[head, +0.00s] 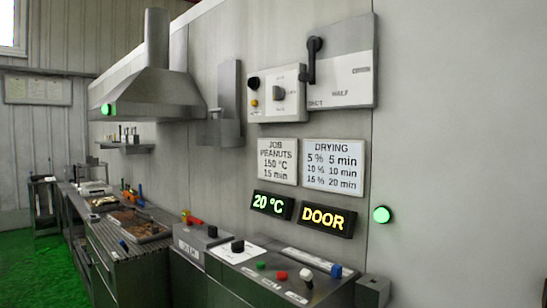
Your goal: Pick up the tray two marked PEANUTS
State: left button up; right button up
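On the slatted metal bench at the left of the head view lies a shallow tray (152,237) filled with brown, nut-like pieces. Behind it on the same bench is a smaller tray-like container (104,201), and farther back one with pale contents (94,187). No PEANUTS mark or number can be read on any of them at this size, so I cannot tell which is tray two. Neither of my grippers is in view.
A control console (275,271) with coloured buttons stands at the lower middle, against the wall. A metal hood (150,88) hangs above the bench. Wall signs read JOB PEANUTS (277,161) and DOOR (323,218). Green floor (35,270) is open at the left.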

aim_at(147, 230)
jog(key=i+j, duration=0.15)
jog(key=j, duration=0.45)
jog(key=i+j, duration=0.2)
jog(key=j, duration=0.4)
jog(key=i+j, duration=0.15)
jog(key=j, duration=0.45)
jog(key=i+j, duration=0.2)
jog(key=j, duration=0.4)
jog(key=i+j, duration=0.15)
jog(key=j, duration=0.4)
jog(key=i+j, duration=0.15)
jog(key=j, duration=0.45)
jog(key=i+j, duration=0.2)
jog(key=j, duration=0.4)
jog(key=i+j, duration=0.15)
jog(key=j, duration=0.45)
